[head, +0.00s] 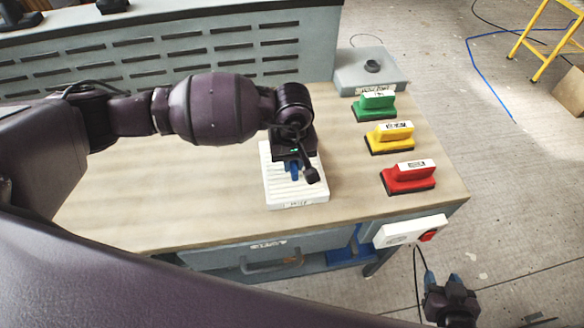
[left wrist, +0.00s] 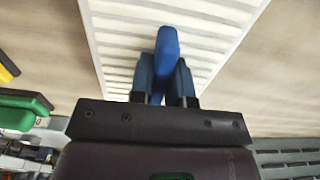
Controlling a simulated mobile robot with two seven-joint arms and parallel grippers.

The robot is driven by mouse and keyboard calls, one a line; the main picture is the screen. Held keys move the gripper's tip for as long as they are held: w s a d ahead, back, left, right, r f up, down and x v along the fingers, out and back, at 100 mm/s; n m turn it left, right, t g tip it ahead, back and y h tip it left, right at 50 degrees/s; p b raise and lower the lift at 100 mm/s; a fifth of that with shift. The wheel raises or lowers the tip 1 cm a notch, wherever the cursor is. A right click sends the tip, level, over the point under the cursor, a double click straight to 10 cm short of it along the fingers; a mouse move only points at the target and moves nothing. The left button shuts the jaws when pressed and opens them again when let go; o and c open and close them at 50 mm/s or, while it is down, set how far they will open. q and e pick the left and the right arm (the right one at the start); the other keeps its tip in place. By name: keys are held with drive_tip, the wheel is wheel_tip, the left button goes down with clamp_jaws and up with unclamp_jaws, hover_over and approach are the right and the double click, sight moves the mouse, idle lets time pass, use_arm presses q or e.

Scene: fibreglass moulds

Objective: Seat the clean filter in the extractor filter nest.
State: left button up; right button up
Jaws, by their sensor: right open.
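The clean filter appears to be the white ribbed panel (head: 312,187) lying on the bench in the head view, with a small label on its front edge. Its white ribs (left wrist: 110,47) also fill the upper middle of the left wrist view. A blue grip tab (left wrist: 167,50) stands up from it. My left gripper (head: 293,170) is over the panel, its two fingers closed against both sides of the tab. My right gripper (head: 443,283) is open and empty, low at the right beyond the bench's front edge. I cannot make out the filter nest for sure.
Green (head: 374,106), yellow (head: 389,137) and red (head: 408,177) handled blocks stand in a row right of the panel. A grey box (head: 371,70) with a round dark top fitting is at the back right corner. A slotted grey cabinet (head: 200,48) runs behind. The bench top (head: 150,205) is clear at left.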

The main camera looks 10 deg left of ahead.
use_arm(q)
clamp_jaws()
